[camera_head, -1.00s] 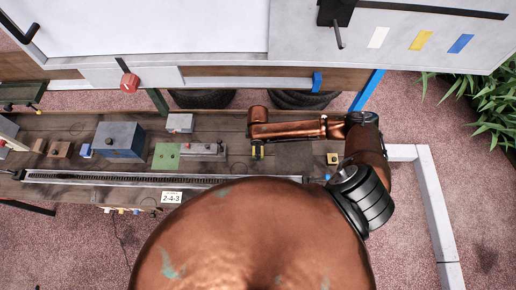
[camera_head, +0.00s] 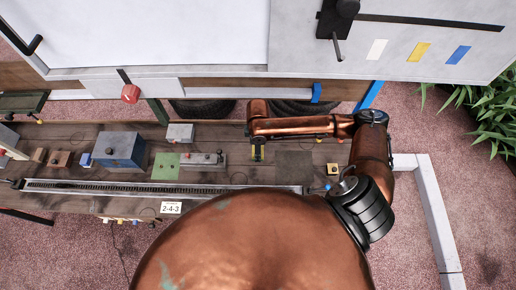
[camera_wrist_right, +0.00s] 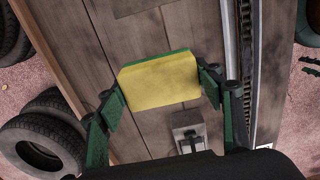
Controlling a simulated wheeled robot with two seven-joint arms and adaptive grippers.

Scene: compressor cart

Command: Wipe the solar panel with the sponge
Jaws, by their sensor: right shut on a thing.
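A yellow sponge (camera_wrist_right: 160,82) with a green layer is held between the fingers of my right gripper (camera_wrist_right: 161,94). The gripper is shut on it, above the wooden bench. In the head view the right gripper (camera_head: 257,153) points down, and a little of the sponge's yellow shows there. A flat dark grey square (camera_head: 294,165), which looks like the solar panel, lies on the bench just right of the gripper. Its edge also shows at the top of the wrist view (camera_wrist_right: 136,6). The sponge appears apart from it. My left gripper is not in view.
Left of the gripper are a grey switch block (camera_head: 205,160), a green plate (camera_head: 165,166), a blue box (camera_head: 119,149) and a small grey box (camera_head: 180,133). A slotted rail (camera_head: 130,187) runs along the near edge. A yellow block (camera_head: 332,169) sits right.

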